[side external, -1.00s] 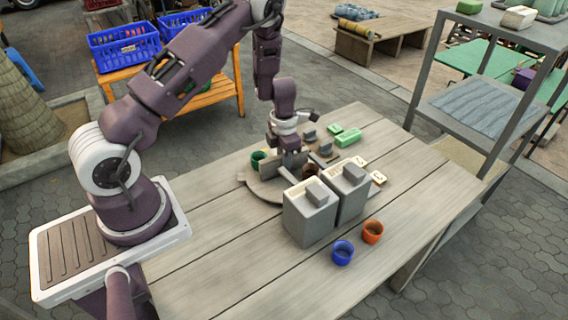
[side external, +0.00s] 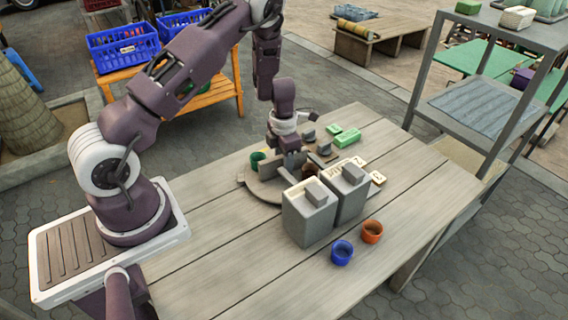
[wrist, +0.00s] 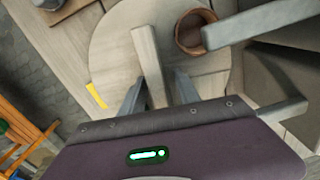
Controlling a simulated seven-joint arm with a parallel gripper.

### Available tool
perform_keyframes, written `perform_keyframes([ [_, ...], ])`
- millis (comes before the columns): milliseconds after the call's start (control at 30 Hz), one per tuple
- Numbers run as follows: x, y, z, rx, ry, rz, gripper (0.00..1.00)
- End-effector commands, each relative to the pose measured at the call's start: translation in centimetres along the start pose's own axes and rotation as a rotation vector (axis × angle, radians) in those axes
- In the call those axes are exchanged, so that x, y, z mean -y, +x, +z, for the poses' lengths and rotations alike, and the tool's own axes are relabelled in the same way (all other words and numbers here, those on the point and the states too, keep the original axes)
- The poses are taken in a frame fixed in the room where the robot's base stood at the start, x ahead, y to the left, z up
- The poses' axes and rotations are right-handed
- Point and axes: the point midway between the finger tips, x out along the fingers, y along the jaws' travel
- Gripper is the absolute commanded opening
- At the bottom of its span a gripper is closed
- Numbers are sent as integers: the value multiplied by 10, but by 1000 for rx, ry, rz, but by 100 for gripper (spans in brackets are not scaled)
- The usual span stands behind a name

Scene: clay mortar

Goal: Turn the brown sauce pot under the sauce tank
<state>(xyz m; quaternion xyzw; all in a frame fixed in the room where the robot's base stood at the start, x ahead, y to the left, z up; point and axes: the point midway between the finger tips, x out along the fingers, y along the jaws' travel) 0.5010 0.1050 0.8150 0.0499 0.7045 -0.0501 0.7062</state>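The brown pot (wrist: 193,30) stands on a round board (wrist: 110,45) at the upper middle of the wrist view, close to a flat grey bar. In the side view it is mostly hidden behind the tanks. My gripper (wrist: 158,92) is low over the board, its fingers on either side of a pale upright divider (wrist: 147,50). Contact with the divider is unclear. Two grey box tanks (side external: 309,215) (side external: 347,190) with lids stand at the board's front right edge. A green pot (side external: 258,159) sits at the board's left side.
A blue pot (side external: 342,252) and an orange pot (side external: 372,232) stand on the table in front of the tanks. Green blocks (side external: 347,138) and small pale tiles (side external: 377,178) lie behind and right. The table's right front is clear. A grey shelf (side external: 480,105) stands at the right.

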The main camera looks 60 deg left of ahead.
Motion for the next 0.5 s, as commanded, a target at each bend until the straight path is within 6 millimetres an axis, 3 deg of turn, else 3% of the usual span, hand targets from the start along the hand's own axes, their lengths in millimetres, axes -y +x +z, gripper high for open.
perform_keyframes([
  [67, 0, -4, 0, 0, 1, 2, 38],
  [333, 0, -57, 1, 4, 2, 2, 38],
  [500, 0, -71, 0, 1, 1, 0, 38],
])
